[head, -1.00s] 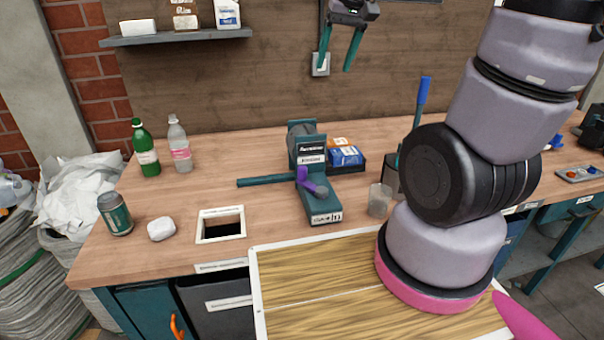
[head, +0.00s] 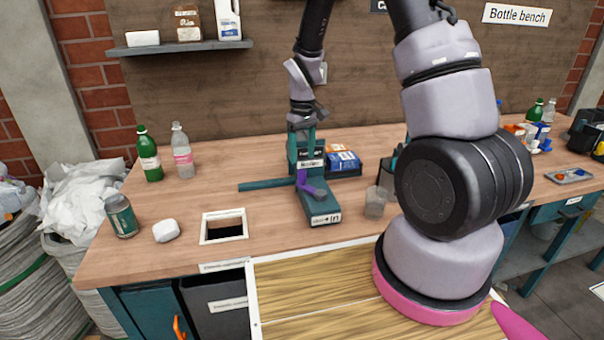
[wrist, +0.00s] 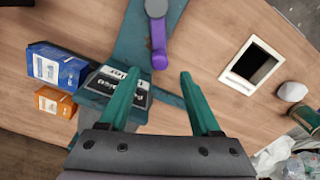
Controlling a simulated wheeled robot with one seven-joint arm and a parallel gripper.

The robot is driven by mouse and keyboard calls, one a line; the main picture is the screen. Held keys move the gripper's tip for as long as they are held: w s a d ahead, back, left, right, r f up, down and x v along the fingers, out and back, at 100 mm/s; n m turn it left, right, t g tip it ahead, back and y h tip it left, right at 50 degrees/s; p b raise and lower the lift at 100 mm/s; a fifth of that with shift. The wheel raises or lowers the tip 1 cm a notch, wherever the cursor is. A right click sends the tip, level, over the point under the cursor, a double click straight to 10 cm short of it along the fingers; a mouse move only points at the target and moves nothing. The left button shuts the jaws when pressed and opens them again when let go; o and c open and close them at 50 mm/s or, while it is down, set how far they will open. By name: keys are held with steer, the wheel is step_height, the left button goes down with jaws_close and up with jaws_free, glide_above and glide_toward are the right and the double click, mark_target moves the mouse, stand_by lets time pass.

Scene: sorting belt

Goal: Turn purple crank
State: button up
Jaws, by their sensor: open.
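The purple crank (head: 301,180) is on the front side of a teal bench machine (head: 322,203) with a long base and a dark labelled block. In the wrist view the purple crank (wrist: 158,42) lies ahead of the fingertips, with a grey round knob at its end. My gripper (head: 302,137) is over the back of the machine, pointing down. In the wrist view my gripper (wrist: 156,80) has its two teal fingers apart with nothing between them; the crank is beyond them, not touched as far as I can see.
A teal bar (head: 266,184) sticks out left from the machine. Blue and orange boxes (head: 343,160) stand right behind it, a clear cup (head: 375,201) to its right. A square bench opening (head: 224,226), a white lump (head: 166,231), a can (head: 121,215) and bottles (head: 149,155) are left.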

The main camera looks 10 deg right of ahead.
mark_target(302, 171)
step_height(302, 171, down, 7)
steer(key=shift+f, duration=0.1)
stand_by(0.3)
jaws_close()
stand_by(1.3)
